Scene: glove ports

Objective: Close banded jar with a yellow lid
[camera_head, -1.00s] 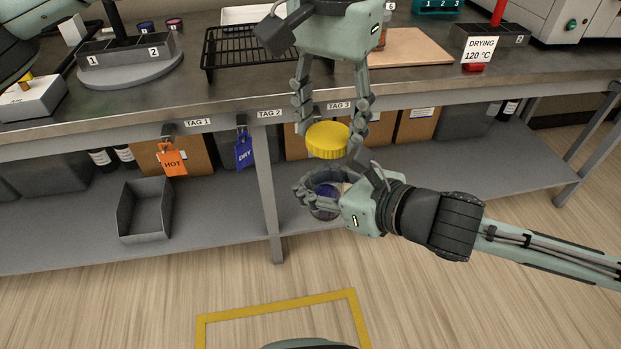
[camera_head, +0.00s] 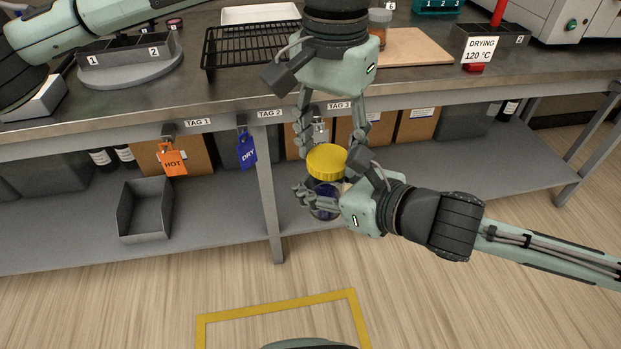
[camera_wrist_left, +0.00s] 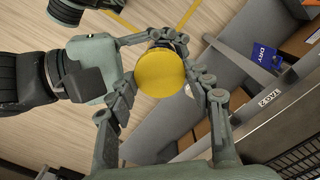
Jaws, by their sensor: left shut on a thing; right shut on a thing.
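The yellow lid (camera_head: 326,163) is round with a ribbed edge, held level between the fingers of my left gripper (camera_head: 329,148), which reaches down from above. My right gripper (camera_head: 322,192) comes in from the right and is shut around the jar (camera_head: 325,204), which is upright with dark blue showing low in it. The lid is directly above the jar, at or very near its mouth; I cannot tell if they touch. In the left wrist view the lid (camera_wrist_left: 160,78) hides most of the jar. Its bands cannot be made out.
Both grippers are in front of the bench edge (camera_head: 225,117), above the floor. A lower shelf (camera_head: 90,235) holds a grey bin (camera_head: 145,210) and boxes. HOT (camera_head: 172,160) and DRY (camera_head: 246,152) tags hang from the edge. A black rack (camera_head: 250,50) is on the bench.

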